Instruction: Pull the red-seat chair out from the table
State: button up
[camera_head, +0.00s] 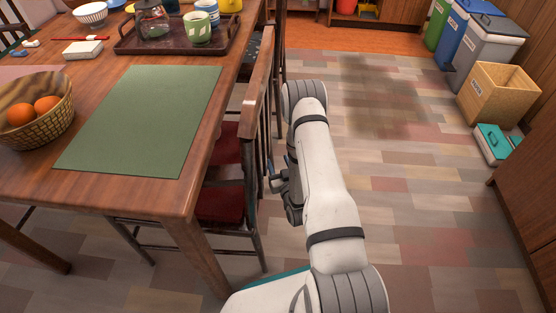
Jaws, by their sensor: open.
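The red-seat chair (222,204) stands at the right side of the wooden table (60,180). Its dark red seat lies partly under the tabletop, and its dark wooden back faces right, toward my arm. My gripper (276,176) is open, at the right side of the chair's back. It is partly hidden by my white arm, and I cannot tell whether its fingers touch the chair. Part of the seat is hidden by the tabletop.
The table holds a green placemat (142,120), a basket (42,122) with oranges, and a tray (140,50) with a teapot and cups. Bins (488,58), a wooden box (498,97) and a teal-lidded container (492,147) stand at right. The tiled floor right of my arm is clear.

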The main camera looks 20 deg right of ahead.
jog(key=w+b, duration=0.4)
jog(key=w, duration=0.8)
jog(key=shift+b, duration=0.3)
jog(key=shift+c, duration=0.5)
grip_shut()
dwell(0.4)
